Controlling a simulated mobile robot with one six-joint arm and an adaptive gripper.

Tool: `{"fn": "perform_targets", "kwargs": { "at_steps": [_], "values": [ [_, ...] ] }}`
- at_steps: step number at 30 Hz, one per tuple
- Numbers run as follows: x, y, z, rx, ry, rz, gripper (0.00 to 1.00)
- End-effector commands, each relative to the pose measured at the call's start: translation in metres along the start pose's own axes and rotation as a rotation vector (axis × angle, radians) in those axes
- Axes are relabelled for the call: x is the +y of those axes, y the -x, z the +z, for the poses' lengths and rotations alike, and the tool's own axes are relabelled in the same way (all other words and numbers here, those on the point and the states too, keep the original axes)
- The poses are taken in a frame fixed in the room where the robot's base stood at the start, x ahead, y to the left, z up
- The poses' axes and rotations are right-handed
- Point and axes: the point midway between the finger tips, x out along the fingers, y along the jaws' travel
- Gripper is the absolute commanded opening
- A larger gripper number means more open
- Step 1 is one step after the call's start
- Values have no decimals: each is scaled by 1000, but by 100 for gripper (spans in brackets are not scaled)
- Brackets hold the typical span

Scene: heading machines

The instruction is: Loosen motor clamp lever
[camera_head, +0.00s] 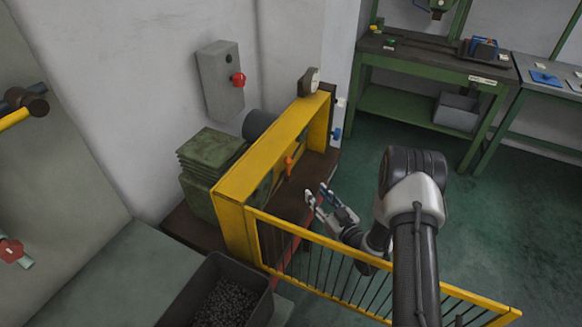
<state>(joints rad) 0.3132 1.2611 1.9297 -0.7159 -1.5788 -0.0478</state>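A small orange lever (289,165), which I take to be the motor clamp lever, stands roughly upright inside the yellow guard frame (240,178). A dark cylinder (258,124), perhaps the motor, shows behind the frame, partly hidden by it. My gripper (316,193) is to the right of and below the lever in the picture, clear of it. Its two fingers are spread apart with nothing visible between them. The base of the lever is too small to make out.
A yellow barred railing (380,283) runs below my arm, near the gripper. A green ribbed housing (207,168) stands left of the frame. A grey box with a red knob (221,80) is on the wall. A dark bin of small parts (262,308) is in front. Green benches (420,60) stand behind.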

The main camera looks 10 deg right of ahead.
Motion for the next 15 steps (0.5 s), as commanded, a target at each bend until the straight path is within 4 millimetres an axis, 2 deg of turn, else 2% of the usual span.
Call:
{"fn": "perform_targets", "kwargs": {
  "at_steps": [3,7,11,15],
  "values": [
    [-3,4,6,27,-14,-5,35],
    [-5,-7,6,34,-13,-9,35],
    [-5,-30,5,35,-12,-9,35],
    [-5,-60,5,35,-12,-9,35]
  ]
}}
